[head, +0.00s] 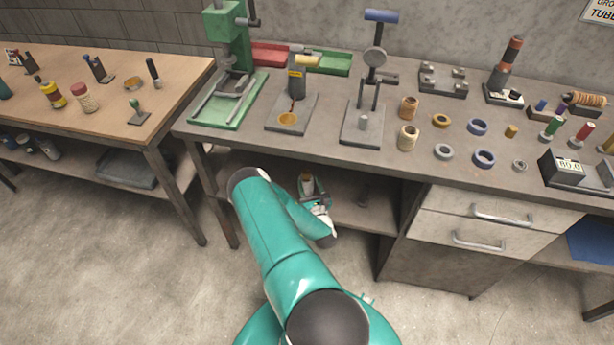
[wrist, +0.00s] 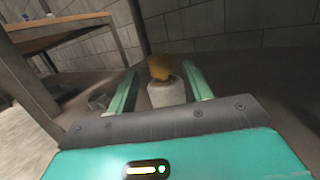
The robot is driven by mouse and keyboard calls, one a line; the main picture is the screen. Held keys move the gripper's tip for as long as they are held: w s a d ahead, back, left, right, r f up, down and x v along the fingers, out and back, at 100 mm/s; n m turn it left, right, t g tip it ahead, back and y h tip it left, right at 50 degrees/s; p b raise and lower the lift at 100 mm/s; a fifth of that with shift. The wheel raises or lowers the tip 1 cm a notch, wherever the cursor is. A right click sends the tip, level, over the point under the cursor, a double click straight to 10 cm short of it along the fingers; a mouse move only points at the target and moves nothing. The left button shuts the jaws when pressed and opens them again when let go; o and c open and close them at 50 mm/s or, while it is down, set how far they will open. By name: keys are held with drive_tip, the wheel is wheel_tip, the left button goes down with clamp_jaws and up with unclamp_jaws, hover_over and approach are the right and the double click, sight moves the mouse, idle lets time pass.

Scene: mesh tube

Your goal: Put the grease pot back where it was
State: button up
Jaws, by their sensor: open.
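A pale pot with a yellow top, which looks like the grease pot (wrist: 167,95), stands upright between the two fingers in the wrist view. My gripper (wrist: 159,68) is open, with one green finger on each side of the pot. I see a gap at the left finger; the right finger is close to the pot, and contact there is unclear. In the head view my gripper (head: 314,192) reaches in at the lower shelf (head: 345,212) under the bench, and the pot is mostly hidden by it there.
The bench top (head: 235,133) above the shelf holds a green press (head: 229,50), stands, rings and spools. Drawers (head: 480,225) close off the shelf's right side. A wooden table (head: 115,75) stands at left, with free floor between.

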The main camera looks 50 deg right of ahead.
drive_tip(key=v, duration=0.7)
idle(0.5)
